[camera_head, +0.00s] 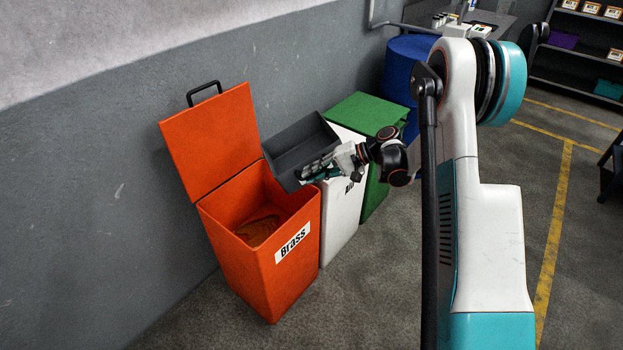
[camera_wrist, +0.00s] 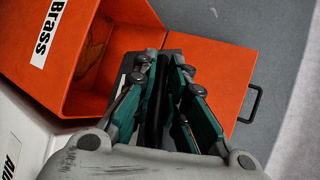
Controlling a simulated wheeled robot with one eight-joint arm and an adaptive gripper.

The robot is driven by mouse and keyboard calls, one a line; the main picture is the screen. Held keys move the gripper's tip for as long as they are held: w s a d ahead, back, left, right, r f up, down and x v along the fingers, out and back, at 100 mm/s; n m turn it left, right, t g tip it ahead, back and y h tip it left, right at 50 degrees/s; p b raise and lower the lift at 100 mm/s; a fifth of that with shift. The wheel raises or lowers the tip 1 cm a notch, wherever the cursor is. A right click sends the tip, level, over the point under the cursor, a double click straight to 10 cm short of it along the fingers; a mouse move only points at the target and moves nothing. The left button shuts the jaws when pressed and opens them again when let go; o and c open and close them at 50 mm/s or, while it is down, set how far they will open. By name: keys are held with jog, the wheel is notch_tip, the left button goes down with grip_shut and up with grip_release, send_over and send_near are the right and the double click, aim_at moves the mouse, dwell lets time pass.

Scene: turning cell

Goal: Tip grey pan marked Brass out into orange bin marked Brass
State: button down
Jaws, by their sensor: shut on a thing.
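The grey pan (camera_head: 302,146) is held tilted above the right edge of the orange bin (camera_head: 262,279) marked Brass. The pan's inside looks bare in the head view, and its own label is not visible. The bin's lid (camera_head: 212,140) stands open against the wall, and brown-orange material (camera_head: 258,230) lies inside the bin. My gripper (camera_head: 318,172) is shut on the pan's near side. In the wrist view, my gripper's fingers (camera_wrist: 168,95) close around a dark edge of the pan, with the bin's label (camera_wrist: 49,33) at upper left.
A white bin (camera_head: 342,217) with a partly hidden label stands right beside the orange bin. A green bin (camera_head: 368,117) and a blue drum (camera_head: 405,65) stand beyond it. The grey wall (camera_head: 90,170) is close behind the bins. Shelves (camera_head: 580,60) stand at the far right.

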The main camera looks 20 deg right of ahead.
jog(key=shift+f+y+b, duration=0.5)
jog(key=shift+f+b, duration=0.05)
jog(key=shift+b, duration=0.35)
jog(key=shift+d+f+m+y, duration=0.1)
jog(key=shift+f+m+y, duration=0.25)
jog(key=shift+y, duration=0.45)
jog(key=shift+d+f+m+y, duration=0.1)
jog(key=shift+f+m+y, duration=0.2)
jog(key=shift+y, duration=0.5)
